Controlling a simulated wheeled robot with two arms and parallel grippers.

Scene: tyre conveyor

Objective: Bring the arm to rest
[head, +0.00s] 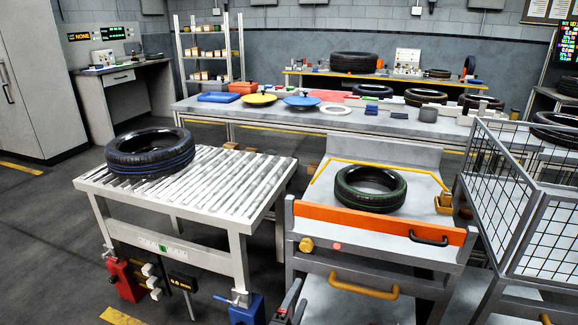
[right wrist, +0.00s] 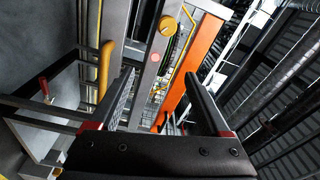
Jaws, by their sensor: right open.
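My right gripper (head: 292,299) shows at the bottom edge of the head view, in front of the gap between the roller table and the orange-edged stand. In the right wrist view my right gripper (right wrist: 160,76) has its two dark fingers spread wide with nothing between them. Beyond the fingers are the stand's grey frame, its yellow handle (right wrist: 106,68) and its orange board (right wrist: 190,68); they look apart from the fingers. My left gripper is not in view.
A blue-striped tyre (head: 150,151) lies on the roller table (head: 225,190). A green-striped tyre (head: 370,188) lies on the stand behind its orange board (head: 375,221). A wire mesh cart (head: 495,180) stands close on the right. Open floor (head: 40,240) lies at the left.

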